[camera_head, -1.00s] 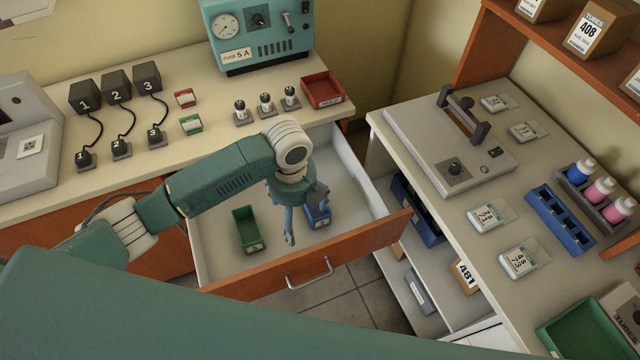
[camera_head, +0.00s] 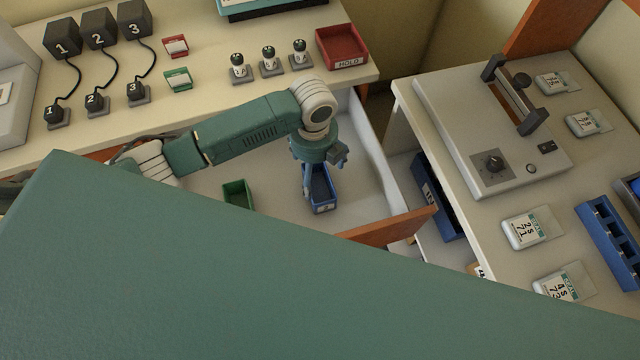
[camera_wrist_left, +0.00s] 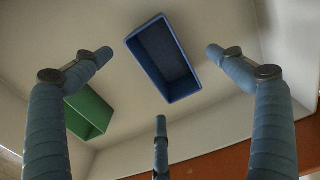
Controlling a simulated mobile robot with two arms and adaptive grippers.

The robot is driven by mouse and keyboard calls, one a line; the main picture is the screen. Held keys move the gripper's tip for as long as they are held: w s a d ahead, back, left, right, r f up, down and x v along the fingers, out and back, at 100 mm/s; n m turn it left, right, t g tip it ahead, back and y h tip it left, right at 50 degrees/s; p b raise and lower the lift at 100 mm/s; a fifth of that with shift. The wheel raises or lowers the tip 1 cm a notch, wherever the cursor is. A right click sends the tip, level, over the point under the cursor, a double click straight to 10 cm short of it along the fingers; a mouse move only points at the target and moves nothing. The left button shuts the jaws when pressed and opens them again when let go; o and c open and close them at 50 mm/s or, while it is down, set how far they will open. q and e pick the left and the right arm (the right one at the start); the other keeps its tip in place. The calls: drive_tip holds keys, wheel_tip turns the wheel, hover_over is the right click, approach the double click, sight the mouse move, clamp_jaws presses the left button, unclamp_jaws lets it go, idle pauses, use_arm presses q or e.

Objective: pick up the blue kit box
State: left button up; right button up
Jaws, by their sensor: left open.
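The blue kit box (camera_head: 321,199) is a small open-topped tray in the open drawer (camera_head: 270,175). In the left wrist view the blue kit box (camera_wrist_left: 166,62) looks empty and lies a little tilted in the picture, ahead of the fingers. My left gripper (camera_head: 320,176) hangs over it and hides part of it in the head view. In the left wrist view, the fingers of my left gripper (camera_wrist_left: 160,62) are spread wide, with nothing between them touching. My right gripper is not in view.
A green box (camera_head: 237,194) sits left of the blue one in the drawer. The drawer's orange front (camera_head: 390,228) and pale side wall stand close by. A red HOLD tray (camera_head: 342,47) is on the counter behind. A grey device (camera_head: 490,130) stands on the right counter.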

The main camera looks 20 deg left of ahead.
sight(314, 191)
use_arm(q)
drive_tip(key=shift+s+f, duration=0.2)
drive_tip(key=shift+f, duration=0.95)
drive_tip(key=shift+a+f+p, duration=0.15)
drive_tip(key=shift+f+p, duration=0.35)
drive_tip(key=shift+f, duration=2.05)
drive_tip(key=shift+c, duration=0.6)
drive_tip(key=c, duration=1.2)
